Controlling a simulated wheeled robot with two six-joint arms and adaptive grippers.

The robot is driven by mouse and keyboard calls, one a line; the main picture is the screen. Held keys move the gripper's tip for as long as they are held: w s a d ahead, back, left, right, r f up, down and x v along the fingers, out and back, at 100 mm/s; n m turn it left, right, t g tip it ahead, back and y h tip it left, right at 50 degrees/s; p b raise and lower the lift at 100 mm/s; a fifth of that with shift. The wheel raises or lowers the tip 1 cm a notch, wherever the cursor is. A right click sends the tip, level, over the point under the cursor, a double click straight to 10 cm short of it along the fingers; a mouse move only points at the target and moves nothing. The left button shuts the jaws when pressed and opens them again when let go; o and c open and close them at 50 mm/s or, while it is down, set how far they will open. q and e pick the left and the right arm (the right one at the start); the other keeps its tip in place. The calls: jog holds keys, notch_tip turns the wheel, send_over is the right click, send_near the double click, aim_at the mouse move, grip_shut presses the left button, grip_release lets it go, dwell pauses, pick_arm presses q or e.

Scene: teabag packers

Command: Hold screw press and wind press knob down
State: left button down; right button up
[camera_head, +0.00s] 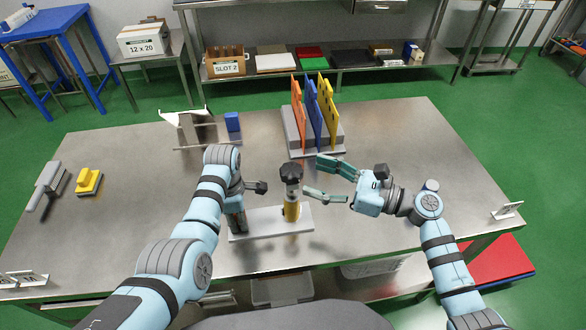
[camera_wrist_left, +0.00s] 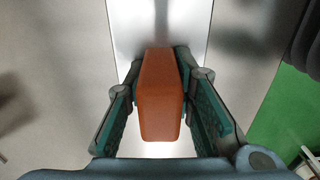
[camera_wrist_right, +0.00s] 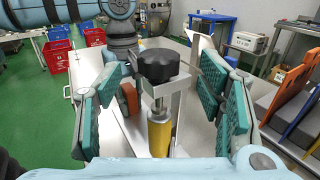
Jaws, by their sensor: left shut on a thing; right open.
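The screw press has a pale base plate (camera_head: 265,224), a yellow cylinder (camera_head: 292,211) and a black press knob (camera_head: 291,173) on top; it stands upright near the table's front edge. My left gripper (camera_head: 238,220) is low at the plate's left end, shut on an orange block-like handle (camera_wrist_left: 160,95). The arm mostly hides this grip in the head view. My right gripper (camera_head: 318,180) is open, just right of the knob, fingers pointing at it. In the right wrist view the knob (camera_wrist_right: 160,66) shows between the spread fingers, ahead of them, with no visible contact.
A grey rack with orange, blue and yellow boards (camera_head: 312,112) stands behind the press. A metal stand (camera_head: 190,130) and a small blue block (camera_head: 232,122) are at back left.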

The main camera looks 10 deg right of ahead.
aim_at(293, 168)
jog(key=x, duration=0.6)
jog(key=shift+w+a, duration=0.2)
jog(key=shift+c, duration=0.2)
jog(key=c, duration=1.1)
jog(key=shift+f+t, duration=0.1)
jog(key=shift+t, duration=0.2)
jog(key=shift+s+m+t+h, duration=0.15)
jog(key=shift+m+t+h, duration=1.05)
jog(key=shift+m+t, duration=0.15)
jog(key=shift+m+t+h, duration=1.65)
jog(key=shift+m+h, duration=0.1)
jog(key=shift+h, duration=0.65)
